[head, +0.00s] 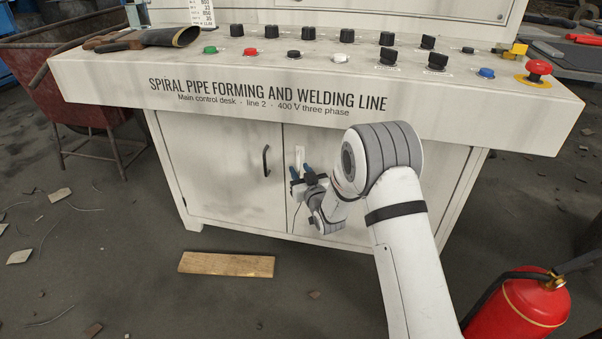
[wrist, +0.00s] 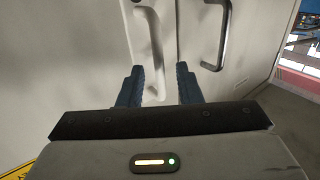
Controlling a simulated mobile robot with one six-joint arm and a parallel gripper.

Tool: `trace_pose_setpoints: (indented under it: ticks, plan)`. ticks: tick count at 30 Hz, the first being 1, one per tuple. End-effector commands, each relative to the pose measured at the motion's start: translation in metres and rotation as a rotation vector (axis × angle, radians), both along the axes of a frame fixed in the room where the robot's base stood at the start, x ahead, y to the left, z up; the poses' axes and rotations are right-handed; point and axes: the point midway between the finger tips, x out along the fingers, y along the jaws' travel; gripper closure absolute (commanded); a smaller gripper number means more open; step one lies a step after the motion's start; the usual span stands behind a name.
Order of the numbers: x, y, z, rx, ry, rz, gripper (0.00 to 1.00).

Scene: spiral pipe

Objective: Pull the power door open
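The white desk cabinet has two doors below its panel. The right door (head: 336,180) carries a pale vertical handle (head: 299,155), close to the seam; it also shows in the wrist view (wrist: 149,40). The left door (head: 222,165) has a dark handle (head: 266,160). Both doors look shut, and I read no "power" label. My gripper (head: 301,171) is at the pale handle. In the wrist view my gripper (wrist: 159,72) is open, its two blue fingers on either side of the handle's near end, with visible gaps. Contact cannot be told.
The control desk's top (head: 330,50) with knobs and buttons overhangs the doors. A wooden plank (head: 226,264) lies on the floor before the left door. A red fire extinguisher (head: 520,305) stands front right. A red cart (head: 75,85) is at left. Scraps litter the floor.

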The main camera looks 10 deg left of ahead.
Motion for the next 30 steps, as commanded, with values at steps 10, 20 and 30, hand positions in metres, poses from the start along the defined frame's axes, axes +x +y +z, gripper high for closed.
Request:
trace_pose_setpoints:
  ticks: [10,20,30]
  plan:
    - [-0.0003,-0.0002,-0.0002,0.000,0.000,0.000,0.95]
    - [-0.0006,0.0004,-0.0002,0.000,0.000,0.002,1.00]
    - [-0.0083,-0.0022,-0.0005,0.000,0.001,0.020,1.00]
